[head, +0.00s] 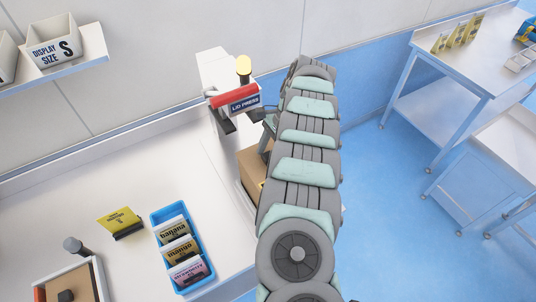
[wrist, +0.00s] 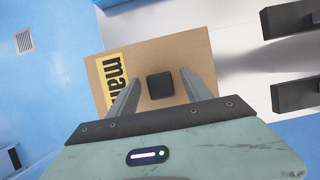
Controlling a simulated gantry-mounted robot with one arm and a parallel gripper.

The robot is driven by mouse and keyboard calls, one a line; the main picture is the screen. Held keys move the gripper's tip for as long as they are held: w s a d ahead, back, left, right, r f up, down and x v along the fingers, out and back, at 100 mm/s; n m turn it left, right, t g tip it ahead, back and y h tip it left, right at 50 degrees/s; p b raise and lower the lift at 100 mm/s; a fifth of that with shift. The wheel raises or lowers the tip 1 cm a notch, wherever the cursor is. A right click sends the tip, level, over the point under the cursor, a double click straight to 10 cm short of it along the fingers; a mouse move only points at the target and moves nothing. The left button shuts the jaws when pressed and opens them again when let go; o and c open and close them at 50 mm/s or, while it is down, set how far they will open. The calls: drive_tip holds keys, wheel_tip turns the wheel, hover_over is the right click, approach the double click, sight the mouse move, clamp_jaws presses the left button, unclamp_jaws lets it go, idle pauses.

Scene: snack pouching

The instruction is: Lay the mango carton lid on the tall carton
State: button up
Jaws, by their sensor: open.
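A brown cardboard top with a yellow label reading "ma…" (wrist: 112,72) and a square black knob (wrist: 160,86) fills the middle of the wrist view; it looks like the mango carton lid. My gripper (wrist: 160,74) is open, with one finger on each side of the knob and a gap visible on both sides. In the head view, a brown carton (head: 250,172) stands on the bench beside my arm, which hides most of it and my gripper. I cannot tell whether the lid rests on this carton.
A red and white lid press (head: 236,99) stands behind the carton; black bars (wrist: 298,95) show at right in the wrist view. A blue tray (head: 157,217) of pouches, a yellow sign (head: 119,221) and a white-edged holder (head: 99,276) with brown board are on the left.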

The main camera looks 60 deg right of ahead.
drive_tip(key=b+v, duration=0.2)
drive_tip(key=v, duration=0.8)
drive_tip(key=shift+d+r, duration=0.15)
drive_tip(key=shift+r, duration=0.2)
drive_tip(key=shift+s, duration=0.1)
